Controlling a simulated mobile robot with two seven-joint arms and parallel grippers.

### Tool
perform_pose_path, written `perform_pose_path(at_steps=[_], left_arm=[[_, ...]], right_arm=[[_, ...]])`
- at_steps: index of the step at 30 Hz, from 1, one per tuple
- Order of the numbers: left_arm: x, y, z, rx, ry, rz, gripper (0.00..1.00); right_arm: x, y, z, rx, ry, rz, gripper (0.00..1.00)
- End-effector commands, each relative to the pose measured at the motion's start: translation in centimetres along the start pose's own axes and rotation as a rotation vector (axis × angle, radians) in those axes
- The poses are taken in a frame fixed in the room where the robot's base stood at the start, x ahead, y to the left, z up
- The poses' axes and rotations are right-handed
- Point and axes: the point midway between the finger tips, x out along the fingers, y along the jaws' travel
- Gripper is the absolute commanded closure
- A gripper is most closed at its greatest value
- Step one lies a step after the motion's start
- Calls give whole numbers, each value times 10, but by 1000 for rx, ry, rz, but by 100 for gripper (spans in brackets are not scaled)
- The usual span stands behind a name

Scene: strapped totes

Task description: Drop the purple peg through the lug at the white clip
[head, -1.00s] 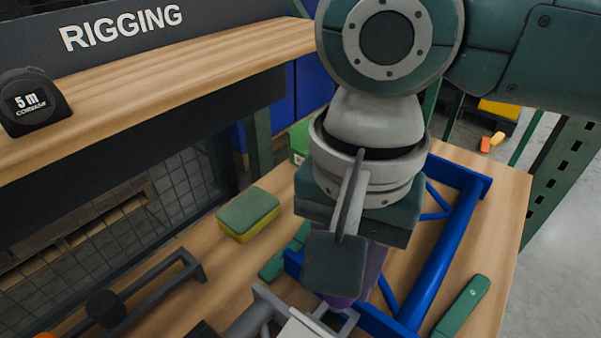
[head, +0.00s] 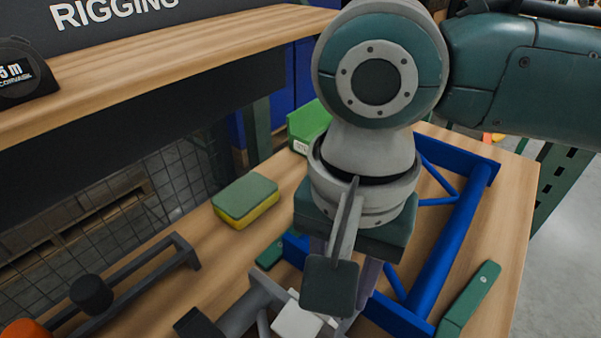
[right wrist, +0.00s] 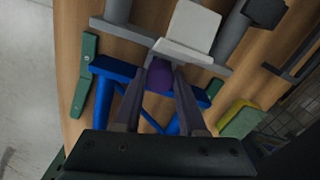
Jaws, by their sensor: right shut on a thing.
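My right gripper (head: 345,300) comes down from above. In the right wrist view its fingers (right wrist: 160,98) are shut on the purple peg (right wrist: 160,76). In the head view the gripper hides most or all of the peg. The white clip (head: 297,320) is just left of the fingers, on a grey frame; it also shows in the right wrist view (right wrist: 188,32), just beyond the peg. The peg's top is close to the grey bar at the clip. The lug is hidden, and I cannot tell whether the peg is in it. My left gripper is out of view.
A blue tubular frame (head: 452,240) surrounds the gripper's right side. A green bar (head: 468,300) lies right of it. A green and yellow sponge (head: 246,198), a dark grey handle rack (head: 140,285) and a green bin (head: 306,122) stand left and behind. A shelf (head: 180,55) overhangs at left.

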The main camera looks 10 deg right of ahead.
Motion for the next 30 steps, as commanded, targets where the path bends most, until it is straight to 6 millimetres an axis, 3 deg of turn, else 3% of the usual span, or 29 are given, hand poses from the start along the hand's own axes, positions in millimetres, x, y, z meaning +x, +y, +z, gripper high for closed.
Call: perform_pose_path(at_steps=[10, 11, 19, 30], left_arm=[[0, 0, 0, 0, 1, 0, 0], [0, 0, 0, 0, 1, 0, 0], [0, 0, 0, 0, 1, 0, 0], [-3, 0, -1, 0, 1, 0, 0]], right_arm=[[3, 0, 0, 1, 0, 0, 100], [3, 0, 0, 1, 0, 0, 57], [3, 0, 0, 1, 0, 0, 27], [-6, -1, 0, 1, 0, -2, 24]])
